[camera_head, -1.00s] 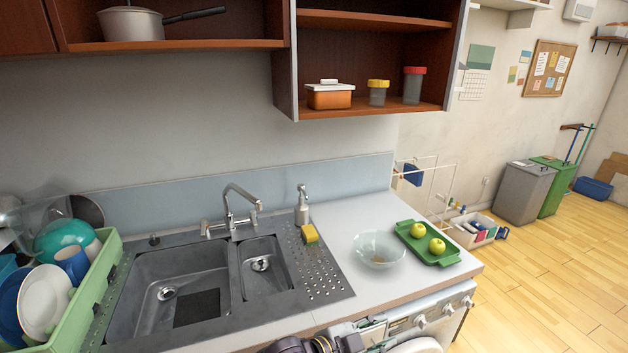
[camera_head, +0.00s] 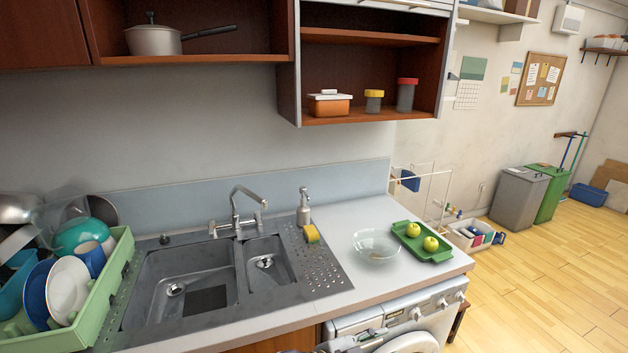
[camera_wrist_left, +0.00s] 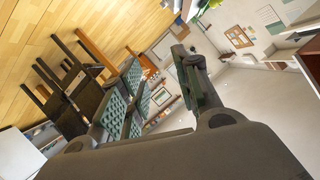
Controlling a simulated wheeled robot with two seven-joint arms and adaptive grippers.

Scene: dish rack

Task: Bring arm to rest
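My left gripper (camera_wrist_left: 160,85) shows in the left wrist view with its two fingers spread apart and nothing between them. Past them are the wooden floor, dark furniture and the wall. In the head view, only a small grey part of my arm or gripper shows at the bottom edge, in front of the washing machine (camera_head: 413,318). It appears to be the left one, and its fingertips are hard to make out there. My right gripper does not show clearly in either view.
The counter holds a sink (camera_head: 188,278), a green dish rack (camera_head: 112,285) with dishes, a glass bowl (camera_head: 376,247) and a green tray (camera_head: 436,256) with two apples.

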